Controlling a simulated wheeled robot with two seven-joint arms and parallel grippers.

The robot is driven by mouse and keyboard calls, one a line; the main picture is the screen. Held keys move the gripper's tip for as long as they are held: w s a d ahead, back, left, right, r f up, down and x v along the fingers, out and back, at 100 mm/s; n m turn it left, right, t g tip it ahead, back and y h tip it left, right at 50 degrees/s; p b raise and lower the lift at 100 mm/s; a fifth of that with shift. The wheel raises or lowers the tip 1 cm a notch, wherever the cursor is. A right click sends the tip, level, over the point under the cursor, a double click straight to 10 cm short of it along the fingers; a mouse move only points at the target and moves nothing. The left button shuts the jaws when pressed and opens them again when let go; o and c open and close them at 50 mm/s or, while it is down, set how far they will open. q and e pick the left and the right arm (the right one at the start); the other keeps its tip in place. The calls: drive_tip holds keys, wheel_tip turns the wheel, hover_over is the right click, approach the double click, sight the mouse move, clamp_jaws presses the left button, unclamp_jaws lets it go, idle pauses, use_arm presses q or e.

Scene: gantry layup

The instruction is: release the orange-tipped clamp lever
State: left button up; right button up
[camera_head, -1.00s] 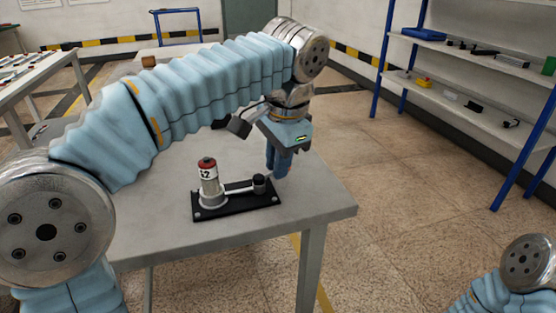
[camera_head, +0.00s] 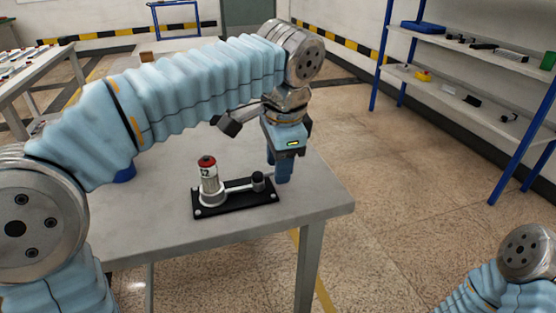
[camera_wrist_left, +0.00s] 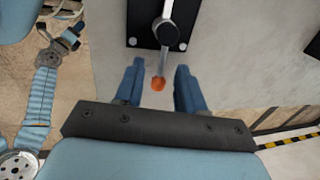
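The clamp has a black base plate (camera_head: 240,202) on the grey table, with an upright white cylinder (camera_head: 209,182) with a red top and a pale arm running to a black knob (camera_head: 258,181). In the left wrist view the lever's orange tip (camera_wrist_left: 158,84) shows just below the black knob (camera_wrist_left: 166,33). My left gripper (camera_head: 279,175) points down beside the knob end of the plate. In its wrist view the gripper (camera_wrist_left: 160,72) is open, one blue finger on each side of the orange tip, with visible gaps. The tip cannot be made out in the head view.
A blue-framed shelf (camera_head: 460,90) with small parts stands at the right. Another table (camera_head: 40,75) with parts stands at the left.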

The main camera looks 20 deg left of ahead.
use_arm(q)
wheel_tip(320, 180, up, 14)
drive_tip(key=s+d+p, duration=0.1)
drive_tip(key=s+p, duration=0.1)
drive_tip(key=shift+d+f, duration=0.2)
drive_tip(key=shift+f, duration=0.05)
drive_tip(key=shift+s, duration=0.1)
